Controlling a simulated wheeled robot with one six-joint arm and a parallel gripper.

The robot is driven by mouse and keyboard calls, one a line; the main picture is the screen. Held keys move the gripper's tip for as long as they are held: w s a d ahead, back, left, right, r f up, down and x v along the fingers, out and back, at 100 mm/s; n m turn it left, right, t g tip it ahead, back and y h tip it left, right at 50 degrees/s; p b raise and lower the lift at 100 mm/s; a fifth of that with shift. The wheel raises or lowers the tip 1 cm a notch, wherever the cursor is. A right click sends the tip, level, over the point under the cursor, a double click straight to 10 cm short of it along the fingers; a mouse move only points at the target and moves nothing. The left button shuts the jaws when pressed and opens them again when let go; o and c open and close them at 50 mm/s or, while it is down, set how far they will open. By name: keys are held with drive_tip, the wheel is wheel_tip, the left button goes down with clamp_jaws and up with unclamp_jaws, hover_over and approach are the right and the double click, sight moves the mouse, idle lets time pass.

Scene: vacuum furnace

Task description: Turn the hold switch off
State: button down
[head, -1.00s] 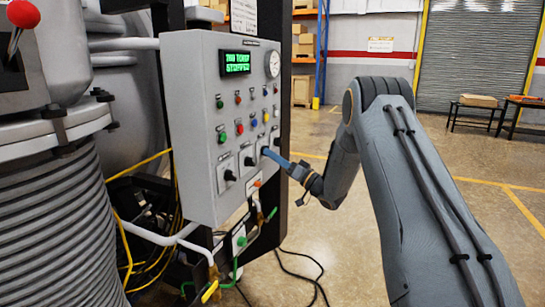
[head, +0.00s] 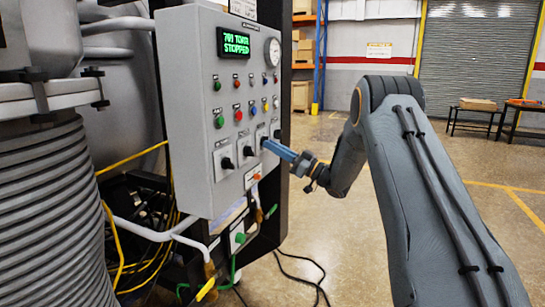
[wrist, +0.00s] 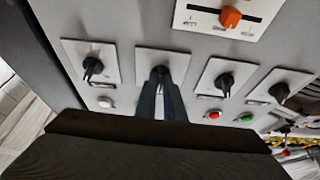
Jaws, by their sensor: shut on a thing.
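The grey control panel (head: 200,120) carries a row of black rotary switches on white plates along its lower part. My gripper (head: 266,143) is at the third switch from the left in the head view. The wrist view shows that switch (wrist: 160,74) with the blue-grey fingers of my gripper (wrist: 160,92) closed around its knob. The other switches (wrist: 92,68) (wrist: 225,83) (wrist: 279,92) are free. The plate labels are too small to read, so I cannot tell by name which one is the hold switch. The fingers partly hide the held knob.
A green display (head: 236,42) reads STOPPED, with a round gauge (head: 272,52) beside it. Coloured buttons sit above the switches. An orange slider (wrist: 230,18) is close to the switches. Pipes and yellow cables (head: 118,240) run below left. Floor to the right is open.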

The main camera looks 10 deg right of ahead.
drive_tip(key=n+g+b, duration=0.1)
drive_tip(key=n+b, duration=0.1)
drive_tip(key=n, duration=0.1)
drive_tip(key=n+g+y+b, duration=0.1)
drive_tip(key=n+b, duration=0.1)
drive_tip(key=n, duration=0.1)
drive_tip(key=n+g+b, duration=0.2)
drive_tip(key=shift+w+d+n+y, duration=0.15)
drive_tip(key=shift+w+n+y, duration=0.15)
drive_tip(key=shift+n+y, duration=0.1)
drive_tip(key=shift+r+n, duration=0.15)
drive_tip(key=shift+n, duration=0.15)
drive_tip(key=c, duration=1.9)
unclamp_jaws()
drive_tip(key=shift+o, duration=0.2)
drive_tip(key=b+v, duration=0.1)
drive_tip(key=v, duration=0.6)
drive_tip(key=shift+d, duration=0.3)
